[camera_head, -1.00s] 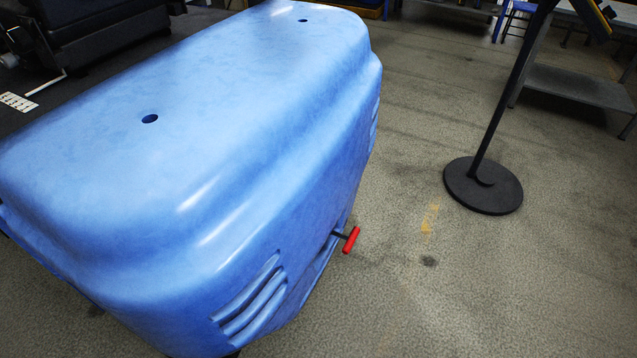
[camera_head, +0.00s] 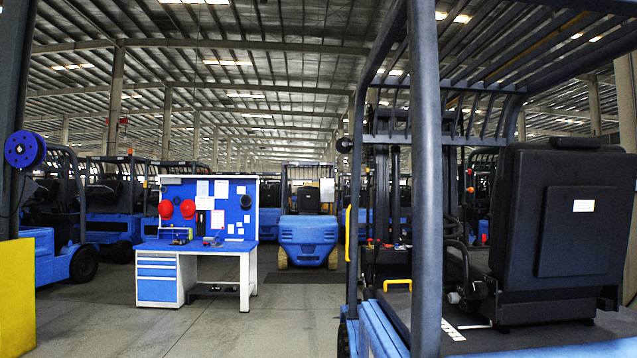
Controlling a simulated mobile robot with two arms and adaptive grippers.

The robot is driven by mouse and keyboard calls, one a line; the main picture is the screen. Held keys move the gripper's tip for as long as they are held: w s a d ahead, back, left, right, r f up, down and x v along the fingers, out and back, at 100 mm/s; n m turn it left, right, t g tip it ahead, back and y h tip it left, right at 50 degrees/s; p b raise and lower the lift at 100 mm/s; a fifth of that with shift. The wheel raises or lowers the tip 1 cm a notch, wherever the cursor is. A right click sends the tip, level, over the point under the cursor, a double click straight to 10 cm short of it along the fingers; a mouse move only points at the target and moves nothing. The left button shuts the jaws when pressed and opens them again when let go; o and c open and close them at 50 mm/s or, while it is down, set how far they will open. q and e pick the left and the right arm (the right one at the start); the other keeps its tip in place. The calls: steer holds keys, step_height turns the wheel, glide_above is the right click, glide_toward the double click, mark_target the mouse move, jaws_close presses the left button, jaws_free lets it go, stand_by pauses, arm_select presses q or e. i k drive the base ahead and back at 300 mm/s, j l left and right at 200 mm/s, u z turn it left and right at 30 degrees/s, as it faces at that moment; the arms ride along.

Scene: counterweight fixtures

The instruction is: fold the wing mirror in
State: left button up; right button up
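A forklift (camera_head: 427,180) with a dark overhead guard and a blue body fills the right side of the head view, close to me. A small dark rounded part (camera_head: 344,145) sticks out to the left near the top of its far post. It may be the wing mirror, but it is too small to tell its shape or whether it is folded. Neither of my grippers is in view.
A blue and white workbench (camera_head: 195,247) with a pegboard stands left of centre. Another forklift (camera_head: 308,240) faces away behind it. A yellow panel (camera_head: 16,297) is at the left edge. Grey floor (camera_head: 265,325) between is clear.

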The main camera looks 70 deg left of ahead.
mark_target(328, 186)
steer(key=j+u, duration=0.1)
steer(key=u, duration=1.5)
